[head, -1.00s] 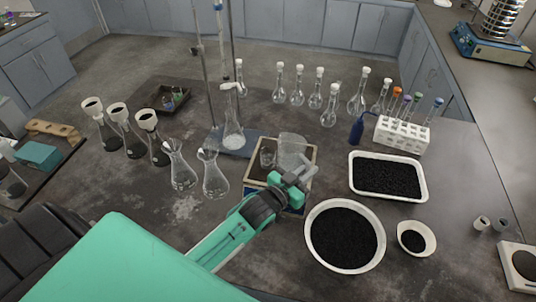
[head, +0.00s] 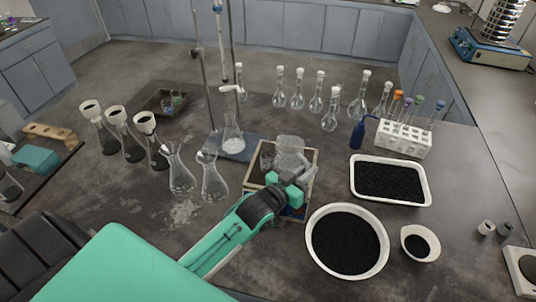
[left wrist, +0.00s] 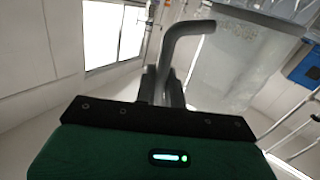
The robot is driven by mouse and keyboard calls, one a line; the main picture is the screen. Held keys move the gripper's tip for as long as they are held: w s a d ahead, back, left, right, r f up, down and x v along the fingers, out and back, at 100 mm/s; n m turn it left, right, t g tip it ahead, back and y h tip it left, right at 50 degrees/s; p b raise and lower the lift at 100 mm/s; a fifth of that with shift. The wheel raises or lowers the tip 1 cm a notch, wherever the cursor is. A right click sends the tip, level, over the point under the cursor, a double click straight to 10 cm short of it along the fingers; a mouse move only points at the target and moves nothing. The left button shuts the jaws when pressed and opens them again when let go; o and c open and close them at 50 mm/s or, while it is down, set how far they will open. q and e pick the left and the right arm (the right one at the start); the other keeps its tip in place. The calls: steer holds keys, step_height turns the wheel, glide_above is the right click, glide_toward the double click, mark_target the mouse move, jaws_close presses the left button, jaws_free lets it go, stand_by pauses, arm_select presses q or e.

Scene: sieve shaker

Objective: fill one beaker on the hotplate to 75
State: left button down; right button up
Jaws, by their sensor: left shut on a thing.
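A square pale-edged plate (head: 252,178), which looks like the hotplate, sits mid-bench. A small clear beaker (head: 267,155) stands at its back left. A larger clear beaker (head: 289,147) is beside it, at the back right, in front of my left gripper (head: 296,181). My left gripper is shut on the larger beaker, low over the plate; its contact with the glass is partly hidden. In the left wrist view the beaker glass (left wrist: 237,65) fills the upper right, beyond the fingers (left wrist: 172,88). No fill level can be read. My right gripper is not seen.
A flask (head: 232,140) stands on a stand base behind the plate, under a burette (head: 220,40). A bowl (head: 347,241) and a tray (head: 390,180) of black grains lie at right. Volumetric flasks (head: 317,95) line the back.

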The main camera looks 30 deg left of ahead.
mark_target(298, 156)
arm_select(q)
steer(key=shift+w+a+r+n, duration=0.2)
steer(key=shift+a+r+n, duration=0.05)
steer(key=shift+n, duration=0.25)
steer(key=shift+w+a+r+n+g+p, duration=0.3)
steer(key=shift+w+a+r+n+p, duration=0.1)
steer(key=shift+a+r+n+p, duration=0.45)
steer(key=shift+w+a+r+n, duration=0.35)
steer(key=shift+a+n, duration=0.2)
steer(key=shift+n, duration=0.2)
steer(key=shift+w+a+r+n+g, duration=0.25)
steer(key=shift+a+n, duration=0.15)
steer(key=shift+a, duration=0.1)
steer(key=shift+w+a+r+n+g, duration=0.15)
steer(key=shift+w+a+n, duration=0.1)
steer(key=shift+a+n, duration=0.2)
steer(key=shift+w+a+f+n+b, duration=0.35)
steer(key=shift+a+f+n+b, duration=0.3)
steer(key=shift+n+b, duration=0.15)
steer(key=shift+h, duration=0.3)
steer(key=shift+w+a+f+n+g+b, duration=0.2)
steer(key=shift+a+n+g+b, duration=0.15)
steer(key=shift+n, duration=0.3)
steer(key=shift+w+a+r+n+h, duration=0.1)
steer(key=shift+w+a+n+h, duration=0.15)
steer(key=shift+a+n, duration=0.2)
stand_by(1.9)
